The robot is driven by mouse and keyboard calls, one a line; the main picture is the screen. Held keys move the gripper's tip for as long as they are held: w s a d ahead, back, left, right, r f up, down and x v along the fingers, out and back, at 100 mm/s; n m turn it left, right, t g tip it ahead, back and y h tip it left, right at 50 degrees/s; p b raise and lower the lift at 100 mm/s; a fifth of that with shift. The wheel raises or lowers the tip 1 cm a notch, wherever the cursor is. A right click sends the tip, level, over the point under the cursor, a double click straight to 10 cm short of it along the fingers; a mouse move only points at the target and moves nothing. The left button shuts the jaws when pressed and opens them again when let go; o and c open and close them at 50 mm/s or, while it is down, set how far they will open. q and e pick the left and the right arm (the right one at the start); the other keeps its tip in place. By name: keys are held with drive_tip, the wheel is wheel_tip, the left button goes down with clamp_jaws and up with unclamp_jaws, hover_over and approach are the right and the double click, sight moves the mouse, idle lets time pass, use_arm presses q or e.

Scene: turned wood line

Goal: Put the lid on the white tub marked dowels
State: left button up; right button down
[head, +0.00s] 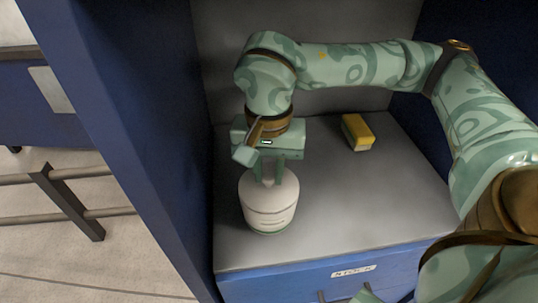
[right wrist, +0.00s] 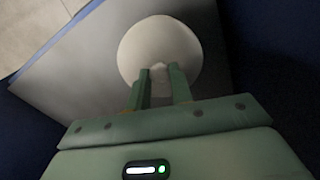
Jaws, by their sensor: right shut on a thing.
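The white tub (head: 268,218) stands upright on the grey shelf surface, towards its left side. Its marking is too small to read. A white round lid (head: 256,187) is over the tub's top and looks about level; I cannot tell whether it is fully seated. My right gripper (head: 268,177) points down from above and is shut on the lid's small knob. In the right wrist view the lid (right wrist: 160,40) shows as a pale disc, with its knob between the fingertips (right wrist: 160,72). My left gripper is not in view.
A yellow block (head: 357,132) lies at the back right of the grey surface (head: 340,205). Blue walls (head: 165,130) close in the left and right sides. A blue front with a "STOCK" label (head: 353,271) is below. The surface right of the tub is clear.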

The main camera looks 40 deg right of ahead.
idle(0.4)
drive_tip(key=c, duration=0.7)
unclamp_jaws()
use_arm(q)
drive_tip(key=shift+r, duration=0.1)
use_arm(e)
wheel_tip(320, 180, up, 7)
drive_tip(key=p, duration=0.6)
drive_tip(key=shift+p, duration=0.3)
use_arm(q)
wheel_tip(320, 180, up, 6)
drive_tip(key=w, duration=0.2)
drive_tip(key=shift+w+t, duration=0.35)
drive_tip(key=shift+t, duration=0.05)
use_arm(e)
clamp_jaws()
